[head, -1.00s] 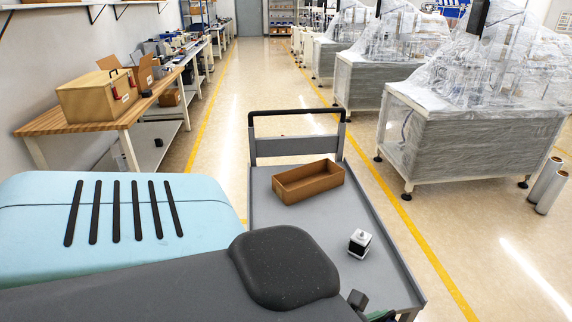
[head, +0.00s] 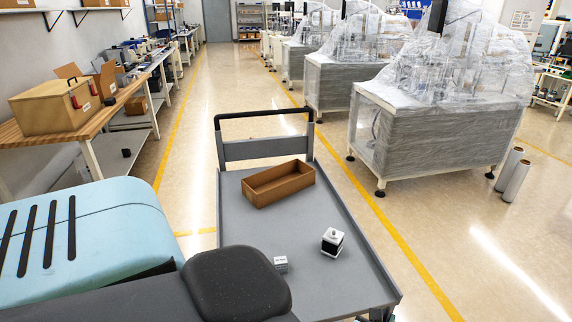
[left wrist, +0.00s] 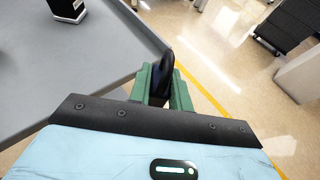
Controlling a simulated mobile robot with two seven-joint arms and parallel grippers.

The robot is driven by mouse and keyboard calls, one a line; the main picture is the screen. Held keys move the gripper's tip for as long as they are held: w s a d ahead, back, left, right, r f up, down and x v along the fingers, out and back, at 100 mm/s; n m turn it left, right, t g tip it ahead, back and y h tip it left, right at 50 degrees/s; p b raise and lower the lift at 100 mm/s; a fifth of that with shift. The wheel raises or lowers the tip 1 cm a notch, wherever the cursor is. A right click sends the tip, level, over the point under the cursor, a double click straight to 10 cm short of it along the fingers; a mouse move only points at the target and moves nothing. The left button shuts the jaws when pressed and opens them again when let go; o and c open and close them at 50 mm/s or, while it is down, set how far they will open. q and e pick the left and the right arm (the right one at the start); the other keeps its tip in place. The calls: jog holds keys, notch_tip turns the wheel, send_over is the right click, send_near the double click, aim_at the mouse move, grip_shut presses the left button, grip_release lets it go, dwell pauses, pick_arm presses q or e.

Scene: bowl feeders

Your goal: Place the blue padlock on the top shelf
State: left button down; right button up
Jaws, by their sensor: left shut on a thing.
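My left gripper (left wrist: 163,88), with green fingers, is shut on a dark, blue-black thing (left wrist: 162,68) in the left wrist view. It looks like the blue padlock, but only a narrow part shows between the fingers. The gripper is beside the right edge of the grey cart's top surface (head: 238,215). In the head view my left arm hides most of it. Wall shelves (head: 62,11) are at the upper left and a shelving unit (head: 250,18) is at the far back. I cannot tell which is the top shelf. My right gripper is not in view.
The cart holds a brown open box (head: 278,184), a black-and-white motor-like block (head: 332,242) and a small grey block (head: 281,264). A wooden bench (head: 88,128) stands left. Wrapped machines (head: 430,130) and rolls (head: 511,175) stand right. The aisle floor is clear.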

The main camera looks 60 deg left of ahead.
pick_arm(q)
jog(key=shift+w+a, duration=0.1)
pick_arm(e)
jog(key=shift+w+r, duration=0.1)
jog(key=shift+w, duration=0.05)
pick_arm(q)
send_over(361, 284)
jog(key=s+d, duration=0.1)
jog(key=d, duration=0.1)
jog(key=shift+s+f, duration=0.2)
jog(key=shift+f, duration=0.4)
jog(key=shift+w+a+f, duration=0.1)
jog(key=shift+w+a, duration=0.5)
jog(key=shift+a, duration=0.35)
notch_tip(361, 284, down, 3)
jog(key=shift+a+r+b, duration=0.1)
jog(key=shift+a+b, duration=0.05)
jog(key=shift+b, duration=0.25)
jog(key=shift+w+f, duration=0.1)
jog(key=shift+f, duration=0.4)
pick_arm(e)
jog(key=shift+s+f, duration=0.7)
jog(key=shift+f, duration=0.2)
pick_arm(q)
jog(key=shift+r, duration=0.15)
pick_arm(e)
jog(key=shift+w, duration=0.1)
